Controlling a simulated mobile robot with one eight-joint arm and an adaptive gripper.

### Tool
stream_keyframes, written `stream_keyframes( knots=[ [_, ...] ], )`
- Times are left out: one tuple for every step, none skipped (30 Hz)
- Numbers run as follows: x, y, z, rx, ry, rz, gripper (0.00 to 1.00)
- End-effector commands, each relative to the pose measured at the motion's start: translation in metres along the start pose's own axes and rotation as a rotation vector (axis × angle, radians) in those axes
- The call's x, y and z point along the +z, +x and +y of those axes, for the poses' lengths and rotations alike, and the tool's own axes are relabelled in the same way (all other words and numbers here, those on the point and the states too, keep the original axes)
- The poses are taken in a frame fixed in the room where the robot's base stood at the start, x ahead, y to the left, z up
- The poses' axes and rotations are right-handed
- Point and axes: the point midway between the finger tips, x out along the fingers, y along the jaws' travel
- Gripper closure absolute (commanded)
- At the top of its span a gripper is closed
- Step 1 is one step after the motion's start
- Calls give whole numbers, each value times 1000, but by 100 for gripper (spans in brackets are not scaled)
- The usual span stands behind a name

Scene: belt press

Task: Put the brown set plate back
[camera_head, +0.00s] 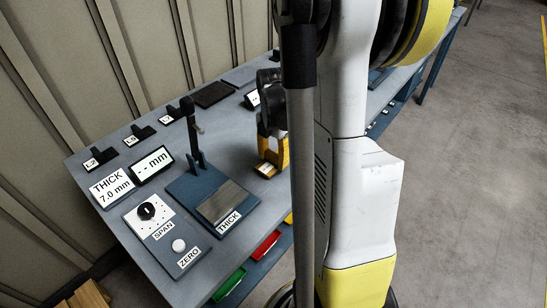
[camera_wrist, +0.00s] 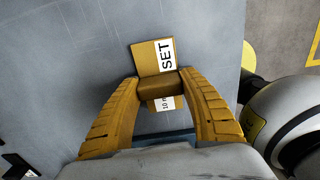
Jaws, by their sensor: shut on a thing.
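The brown set plate (camera_wrist: 152,55) shows in the wrist view as a tan-brown piece with a white "SET" label and a second label partly reading "10 m". My gripper (camera_wrist: 158,88) has both yellow fingers closed on its darker brown raised middle part. In the head view my gripper (camera_head: 268,130) is over the right part of the bench, partly hidden by my arm, with the plate (camera_head: 266,169) low at its fingers. I cannot tell whether the plate touches the bench.
The blue gauge base (camera_head: 183,188) with a metal "THICK" plate (camera_head: 226,207) stands left of my gripper. A "THICK 7.0 mm" sign (camera_head: 111,187), a "-- mm" display (camera_head: 152,165) and a SPAN/ZERO panel (camera_head: 160,229) are further left. Small labelled pieces and a dark pad (camera_head: 213,94) line the back.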

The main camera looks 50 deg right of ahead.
Motion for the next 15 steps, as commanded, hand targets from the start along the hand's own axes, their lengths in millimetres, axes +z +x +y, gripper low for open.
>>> stream_keyframes(
  knots=[
    [0,1,0,0,0,0,92],
    [0,1,0,0,0,0,92],
    [0,2,0,0,0,0,92],
    [0,3,0,0,0,0,92],
    [0,3,0,0,0,0,92],
    [0,4,0,0,0,0,92],
    [0,5,0,0,0,0,92],
    [0,5,0,0,0,0,92],
    [0,6,0,0,0,0,92],
    [0,7,0,0,0,0,92],
    [0,7,0,0,0,0,92],
    [0,8,0,0,0,0,92],
    [0,8,0,0,0,0,92],
    [0,9,0,0,0,0,92],
    [0,10,0,0,0,0,92]
  ],
)
